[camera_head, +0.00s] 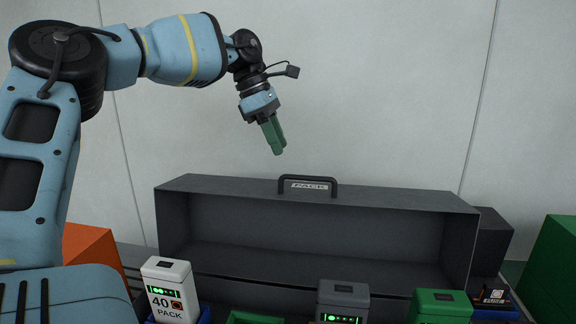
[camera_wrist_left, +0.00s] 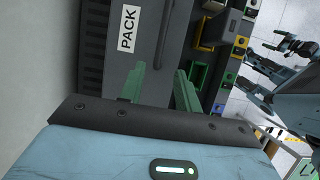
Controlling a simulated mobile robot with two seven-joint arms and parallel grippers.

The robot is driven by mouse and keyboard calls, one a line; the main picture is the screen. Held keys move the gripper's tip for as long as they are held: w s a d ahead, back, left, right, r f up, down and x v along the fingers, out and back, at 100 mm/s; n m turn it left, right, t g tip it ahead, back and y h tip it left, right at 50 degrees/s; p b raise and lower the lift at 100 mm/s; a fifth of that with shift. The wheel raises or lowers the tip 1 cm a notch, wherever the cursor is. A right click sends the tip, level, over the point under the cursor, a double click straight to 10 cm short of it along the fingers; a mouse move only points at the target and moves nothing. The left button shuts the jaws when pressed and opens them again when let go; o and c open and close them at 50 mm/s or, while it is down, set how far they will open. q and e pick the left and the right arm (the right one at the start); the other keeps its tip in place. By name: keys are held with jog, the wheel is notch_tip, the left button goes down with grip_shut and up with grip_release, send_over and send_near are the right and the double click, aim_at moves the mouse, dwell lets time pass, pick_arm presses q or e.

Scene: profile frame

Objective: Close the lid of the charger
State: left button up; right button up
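The charger is a long dark grey case. Its lid (camera_head: 235,222) stands raised, with the hollow inside facing me and a black handle (camera_head: 308,181) marked PACK on its top edge. The PACK label (camera_wrist_left: 129,29) also shows in the left wrist view. My left gripper (camera_head: 273,136) hangs above the lid, left of the handle, with its green fingers pointing down and clear of the lid. In the left wrist view the two fingers (camera_wrist_left: 160,90) are apart with nothing between them.
A white battery pack (camera_head: 170,290), a grey one (camera_head: 342,300) and a green one (camera_head: 440,306) stand in front of the lid. An orange box (camera_head: 92,250) is at the left, a green box (camera_head: 555,265) at the right. A pale wall is behind; the space above the lid is free.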

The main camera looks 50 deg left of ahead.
pick_arm(q)
jog(key=x, duration=0.6)
jog(key=shift+w+f, duration=0.15)
jog(key=shift+f, duration=0.2)
grip_shut()
